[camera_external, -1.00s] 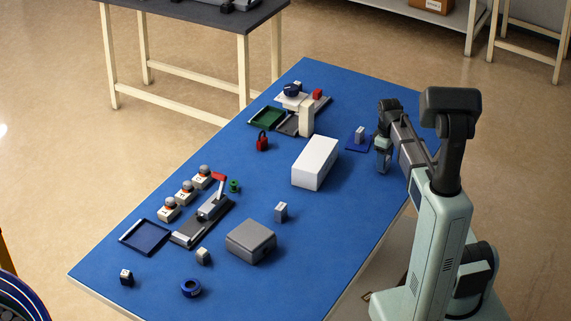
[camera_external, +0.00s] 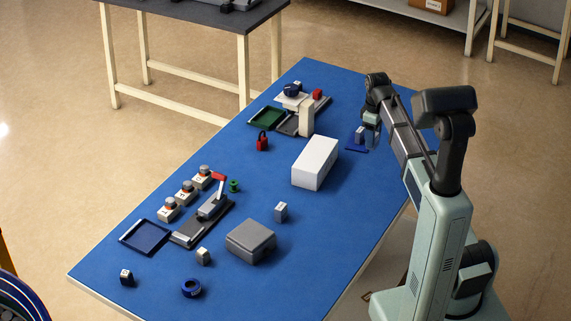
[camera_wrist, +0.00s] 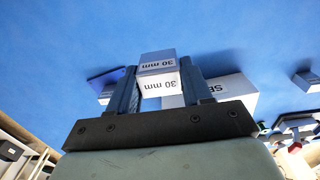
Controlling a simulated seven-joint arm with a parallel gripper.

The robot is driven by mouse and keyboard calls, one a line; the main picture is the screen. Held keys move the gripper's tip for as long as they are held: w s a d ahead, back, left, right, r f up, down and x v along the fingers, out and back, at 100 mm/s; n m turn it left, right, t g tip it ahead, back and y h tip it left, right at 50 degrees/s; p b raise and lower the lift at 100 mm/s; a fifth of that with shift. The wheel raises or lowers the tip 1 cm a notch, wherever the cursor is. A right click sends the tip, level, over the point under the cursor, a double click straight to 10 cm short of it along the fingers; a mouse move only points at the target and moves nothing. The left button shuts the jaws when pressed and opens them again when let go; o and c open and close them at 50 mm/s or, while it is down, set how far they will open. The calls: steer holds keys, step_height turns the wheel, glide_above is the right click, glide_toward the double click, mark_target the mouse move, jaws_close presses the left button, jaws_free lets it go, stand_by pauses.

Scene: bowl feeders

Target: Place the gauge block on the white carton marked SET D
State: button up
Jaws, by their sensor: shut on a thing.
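My gripper (camera_external: 371,138) is at the far right of the blue table, beside the small blue mat. In the wrist view its two fingers (camera_wrist: 165,92) are shut on a pale gauge block (camera_wrist: 159,83) marked "30 mm" on two faces. In the outside view the held block is hard to make out against the fingers. The white carton (camera_external: 315,163) lies left of and nearer than the gripper. In the wrist view a pale carton (camera_wrist: 236,88) shows behind the right finger; its lettering is partly hidden, so I cannot read SET D.
A blue mat (camera_external: 351,148) with a pale block (camera_external: 360,133) lies close beside my gripper. A grey box (camera_external: 251,241) and a small pale block (camera_external: 281,211) stand nearer. A red padlock (camera_external: 262,142) and a white stand (camera_external: 306,118) are beyond the carton.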

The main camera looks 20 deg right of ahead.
steer(key=w+a+r+n, duration=0.1)
steer(key=w+a+r, duration=0.1)
steer(key=a, duration=0.5)
steer(key=w+a+r+n, duration=0.1)
steer(key=a+r, duration=0.1)
steer(key=a, duration=0.5)
steer(key=m, duration=0.2)
glide_above(316, 153)
steer(key=shift+f, duration=3.4)
steer(key=shift+f, duration=0.15)
steer(key=o, duration=1.2)
steer(key=shift+c, duration=0.2)
step_height(316, 153, up, 12)
